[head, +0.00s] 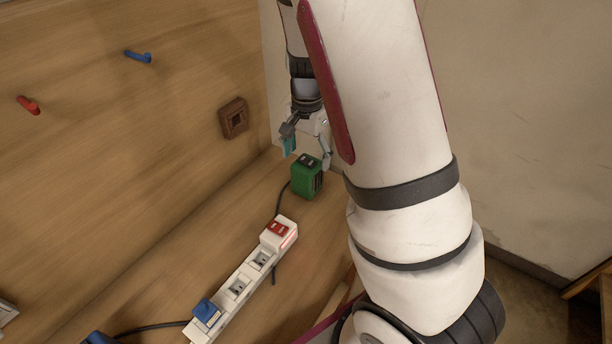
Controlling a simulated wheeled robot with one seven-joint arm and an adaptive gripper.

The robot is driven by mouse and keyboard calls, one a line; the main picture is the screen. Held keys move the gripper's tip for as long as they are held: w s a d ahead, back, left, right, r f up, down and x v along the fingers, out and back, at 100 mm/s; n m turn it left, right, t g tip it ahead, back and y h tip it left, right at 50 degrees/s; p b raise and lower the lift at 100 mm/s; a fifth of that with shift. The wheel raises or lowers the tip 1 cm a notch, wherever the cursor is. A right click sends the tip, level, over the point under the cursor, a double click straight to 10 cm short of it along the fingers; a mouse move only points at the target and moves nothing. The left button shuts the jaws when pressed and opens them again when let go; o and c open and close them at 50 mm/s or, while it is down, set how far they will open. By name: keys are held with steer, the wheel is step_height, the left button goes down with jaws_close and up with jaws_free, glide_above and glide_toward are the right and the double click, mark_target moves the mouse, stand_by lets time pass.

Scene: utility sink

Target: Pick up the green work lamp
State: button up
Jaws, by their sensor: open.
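A small green box-shaped thing with dark slots (307,176) stands on the wooden surface near the back corner; it is the only green block in view, and I cannot tell from its shape whether it is the work lamp. My gripper (308,158) is open, fingers pointing down, just above and around the top of this green thing. One finger with a teal pad is at its upper left, the other at its upper right. I cannot tell whether either finger touches it. My arm hides the area to the right.
A white power strip (232,290) with a red switch and a blue plug (206,311) lies in front. Dark cables run beside it. A brown wall socket (234,118), a blue hook (138,56) and a red hook (29,105) are on the wooden back panel.

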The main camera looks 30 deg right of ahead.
mark_target(307, 178)
steer(key=shift+f, duration=4)
steer(key=c, duration=1.7)
steer(key=shift+r, duration=0.1)
